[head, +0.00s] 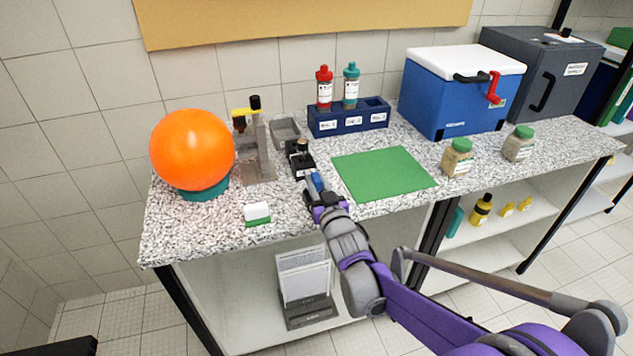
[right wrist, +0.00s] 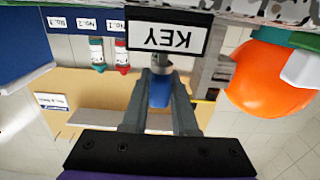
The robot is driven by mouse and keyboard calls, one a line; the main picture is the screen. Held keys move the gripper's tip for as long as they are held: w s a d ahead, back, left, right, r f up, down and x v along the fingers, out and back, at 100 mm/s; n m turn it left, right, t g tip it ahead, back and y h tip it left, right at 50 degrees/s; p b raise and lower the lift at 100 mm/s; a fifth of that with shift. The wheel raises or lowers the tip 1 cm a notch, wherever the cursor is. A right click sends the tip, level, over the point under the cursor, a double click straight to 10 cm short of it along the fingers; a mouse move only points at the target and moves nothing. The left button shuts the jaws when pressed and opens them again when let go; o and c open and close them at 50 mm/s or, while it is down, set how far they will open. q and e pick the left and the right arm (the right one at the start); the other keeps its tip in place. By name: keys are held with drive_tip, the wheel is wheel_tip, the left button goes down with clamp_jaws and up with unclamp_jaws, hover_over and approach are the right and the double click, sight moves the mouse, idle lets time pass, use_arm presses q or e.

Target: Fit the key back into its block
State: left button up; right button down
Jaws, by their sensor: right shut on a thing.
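The black block (head: 300,161) stands on the speckled counter, left of the green mat. Its white KEY label (right wrist: 167,37) shows upside down in the right wrist view. My right gripper (head: 317,188) is just in front of the block, at its near side. It is shut on the blue-handled key (head: 317,181); the blue part also shows between the fingers in the right wrist view (right wrist: 160,92). My left gripper is out of view.
A grey stand (head: 258,160) and an orange ball (head: 192,149) are to the left. A small green-and-white block (head: 257,214) lies near the front edge. A grey tray (head: 285,133) and a navy bottle rack (head: 348,118) are behind. The green mat (head: 383,173) is bare.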

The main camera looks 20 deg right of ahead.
drive_tip(key=shift+f+b, duration=0.45)
drive_tip(key=shift+f, duration=0.25)
drive_tip(key=c, duration=0.6)
unclamp_jaws()
drive_tip(key=shift+s, duration=0.1)
drive_tip(key=s, duration=1)
drive_tip(key=shift+s+d, duration=0.2)
drive_tip(key=shift+s, duration=0.15)
drive_tip(key=s+f+g+p, duration=0.1)
drive_tip(key=s+g+p, duration=0.2)
drive_tip(key=s, duration=0.5)
drive_tip(key=s+f+g+p, duration=0.1)
drive_tip(key=s+g+p, duration=0.2)
drive_tip(key=s+g, duration=0.2)
drive_tip(key=s+f+g+p, duration=0.1)
drive_tip(key=s+g+p, duration=0.3)
drive_tip(key=s, duration=0.7)
drive_tip(key=shift+s+g+h, duration=0.3)
drive_tip(key=shift+s, duration=0.05)
